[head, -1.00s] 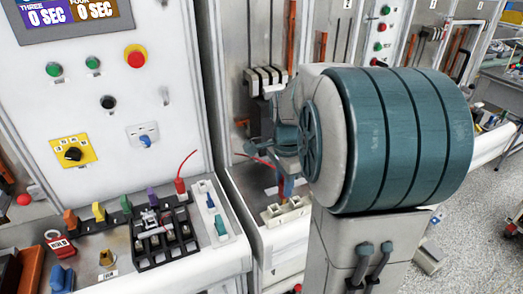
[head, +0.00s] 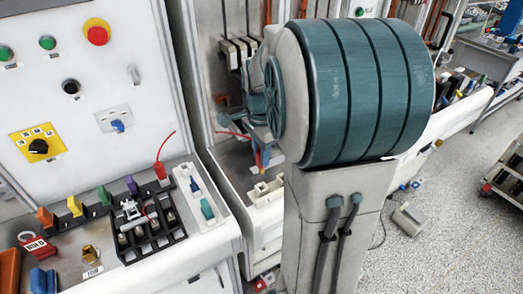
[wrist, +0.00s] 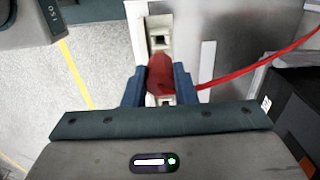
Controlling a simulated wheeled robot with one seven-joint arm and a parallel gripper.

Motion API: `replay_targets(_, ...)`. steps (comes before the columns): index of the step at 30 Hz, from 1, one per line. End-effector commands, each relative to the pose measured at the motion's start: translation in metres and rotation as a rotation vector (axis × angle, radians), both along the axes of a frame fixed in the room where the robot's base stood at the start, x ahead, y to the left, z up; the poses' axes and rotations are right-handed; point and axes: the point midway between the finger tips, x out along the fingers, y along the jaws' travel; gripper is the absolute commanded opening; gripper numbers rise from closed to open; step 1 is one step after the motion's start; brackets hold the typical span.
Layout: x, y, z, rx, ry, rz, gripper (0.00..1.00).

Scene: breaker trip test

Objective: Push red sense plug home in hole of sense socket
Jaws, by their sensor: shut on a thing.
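The red sense plug (wrist: 160,72) is between the blue fingertips of my gripper (wrist: 159,86) in the wrist view, with a red lead running off to the right. The pale sense socket (wrist: 157,25) lies behind the plug; one square hole shows above the plug and part of another below it. I cannot tell whether the plug tip is in a hole. In the head view the socket (head: 267,192) stands on the panel ledge, with my gripper (head: 262,157) just above it. My arm hides part of that area.
Left of the socket, a bench holds a black rack (head: 150,235), a second red plug (head: 160,170) with a lead, a white strip (head: 200,200) and a red tag (head: 37,246). Tall panels stand behind. Open floor (head: 450,200) lies to the right.

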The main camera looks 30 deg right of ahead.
Motion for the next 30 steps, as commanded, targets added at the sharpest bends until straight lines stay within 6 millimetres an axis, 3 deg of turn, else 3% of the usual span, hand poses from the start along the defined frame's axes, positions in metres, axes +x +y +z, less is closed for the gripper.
replay_targets(13, 0.000, 0.000, -0.043, 0.000, 0.001, 0.000, 0.00)
replay_targets(30, 0.000, 0.000, -0.047, 0.000, 0.000, 0.000, 0.00)
